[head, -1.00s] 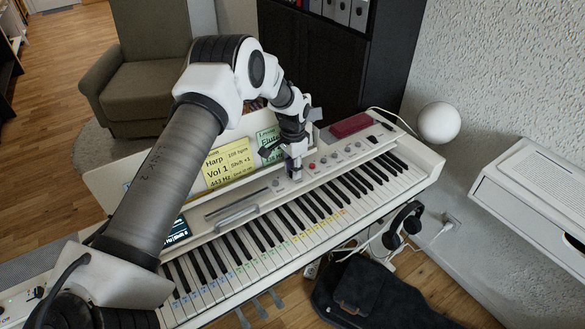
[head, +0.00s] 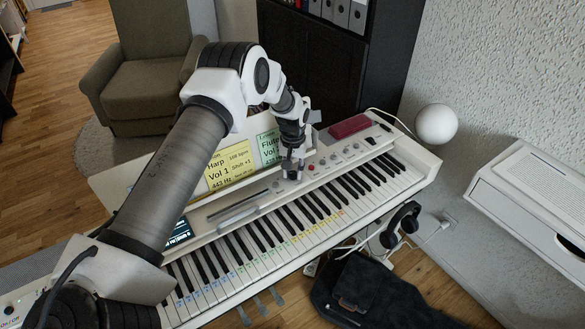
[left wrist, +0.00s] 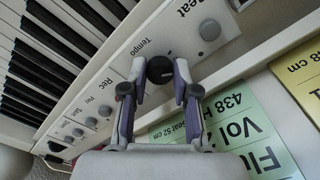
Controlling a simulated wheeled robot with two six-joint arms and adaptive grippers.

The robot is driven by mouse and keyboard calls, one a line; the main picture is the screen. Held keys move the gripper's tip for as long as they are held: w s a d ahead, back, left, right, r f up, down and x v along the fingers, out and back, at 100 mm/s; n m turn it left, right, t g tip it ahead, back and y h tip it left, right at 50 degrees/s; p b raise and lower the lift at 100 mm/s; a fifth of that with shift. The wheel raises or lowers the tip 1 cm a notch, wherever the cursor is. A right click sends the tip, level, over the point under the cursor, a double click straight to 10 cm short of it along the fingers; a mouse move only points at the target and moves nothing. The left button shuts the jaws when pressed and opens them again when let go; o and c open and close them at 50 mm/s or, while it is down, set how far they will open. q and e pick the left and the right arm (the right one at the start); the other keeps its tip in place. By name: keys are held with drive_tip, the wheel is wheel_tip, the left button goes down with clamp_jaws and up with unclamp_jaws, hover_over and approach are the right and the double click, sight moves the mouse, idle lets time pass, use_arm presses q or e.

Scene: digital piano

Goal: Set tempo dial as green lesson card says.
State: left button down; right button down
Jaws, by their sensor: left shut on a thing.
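The tempo dial (left wrist: 159,69) is a dark round knob next to the printed word Tempo on the white piano panel. In the left wrist view my left gripper (left wrist: 155,80) has one finger on each side of it and is shut on it. In the head view this gripper (head: 291,170) stands over the panel behind the keys and largely hides the dial. The green lesson card (head: 269,146) is behind the panel, partly covered by my gripper. It also shows in the left wrist view (left wrist: 240,130), reading Flute, Vol, 438 H and Seat 52 cm; I cannot read its tempo.
A grey Beat knob (left wrist: 209,29) is beside the dial, with smaller knobs (left wrist: 105,111) on its other side. A yellow card (head: 229,167) stands next to the green one. A dark red object (head: 349,126) lies on the piano's far end. Headphones (head: 400,226) hang at the front.

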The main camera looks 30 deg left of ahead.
sight(293, 173)
use_arm(q)
drive_tip(key=shift+f+n+p, duration=0.1)
drive_tip(key=shift+n+p, duration=0.2)
drive_tip(key=shift+n, duration=1)
drive_tip(key=c, duration=1.2)
unclamp_jaws()
drive_tip(key=shift+o, duration=0.2)
drive_tip(key=shift+w+f, duration=0.15)
drive_tip(key=shift+w, duration=0.05)
wheel_tip(293, 173, up, 12)
drive_tip(key=shift+f, duration=0.15)
